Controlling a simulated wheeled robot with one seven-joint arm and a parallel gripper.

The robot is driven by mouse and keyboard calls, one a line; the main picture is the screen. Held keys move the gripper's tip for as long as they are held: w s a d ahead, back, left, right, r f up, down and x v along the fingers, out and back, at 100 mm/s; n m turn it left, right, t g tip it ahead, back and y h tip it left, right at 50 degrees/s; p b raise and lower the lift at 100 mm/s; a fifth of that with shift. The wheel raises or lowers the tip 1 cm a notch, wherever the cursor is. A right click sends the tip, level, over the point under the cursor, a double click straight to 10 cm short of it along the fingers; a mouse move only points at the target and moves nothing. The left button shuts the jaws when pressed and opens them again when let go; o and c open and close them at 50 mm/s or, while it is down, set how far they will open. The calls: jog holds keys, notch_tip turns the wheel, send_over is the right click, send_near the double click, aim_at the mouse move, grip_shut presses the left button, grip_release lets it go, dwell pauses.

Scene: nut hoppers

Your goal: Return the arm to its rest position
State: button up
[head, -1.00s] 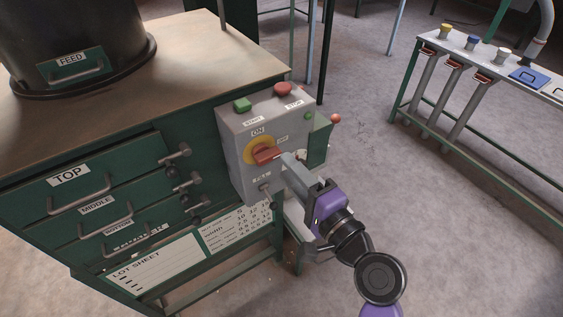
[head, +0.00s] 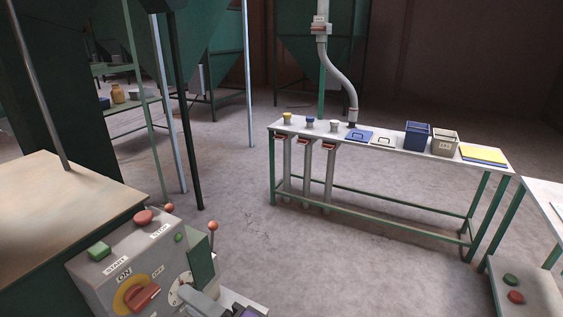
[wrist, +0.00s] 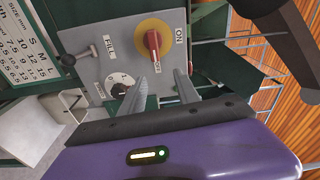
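My gripper (wrist: 161,76) is open and empty in the wrist view, its two grey fingers apart in front of the grey control box (wrist: 120,50). The red rotary switch (wrist: 152,45) on its yellow plate lies just beyond the fingertips, apart from them as far as I can tell. Its handle lies towards the small OFF label. In the head view, part of my gripper (head: 208,303) shows at the bottom edge, right of the red switch (head: 141,298) and in front of the white dial. The rest of the arm is out of that view.
The bench top (head: 60,210) is at left, with green START (head: 99,250) and red STOP (head: 143,217) buttons on the box. A ball-ended lever (head: 213,226) stands close by. Open floor (head: 230,240) separates this from a long table (head: 390,147) with bins.

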jog(key=s+d+f+t+h, duration=0.2)
jog(key=d+t+h, duration=0.1)
jog(key=d, duration=0.5)
jog(key=s+d+f+n+t+h, duration=0.1)
jog(key=s+d+t+h, duration=0.2)
jog(key=d, duration=0.5)
jog(key=s+d+f+t+h, duration=0.1)
jog(key=d+f+t+h, duration=0.2)
jog(key=d, duration=0.5)
jog(key=s+d+n+h, duration=0.1)
jog(key=s+d, duration=0.3)
jog(key=s, duration=0.4)
jog(key=s+d+n+g+h, duration=0.1)
jog(key=s+d+h, duration=0.2)
jog(key=s+d, duration=0.2)
jog(key=s+d+f+n+g+h, duration=0.1)
jog(key=s+d+h, duration=0.2)
jog(key=s, duration=0.8)
jog(key=shift+s+d, duration=0.35)
jog(key=shift+d, duration=0.4)
jog(key=shift+f, duration=0.1)
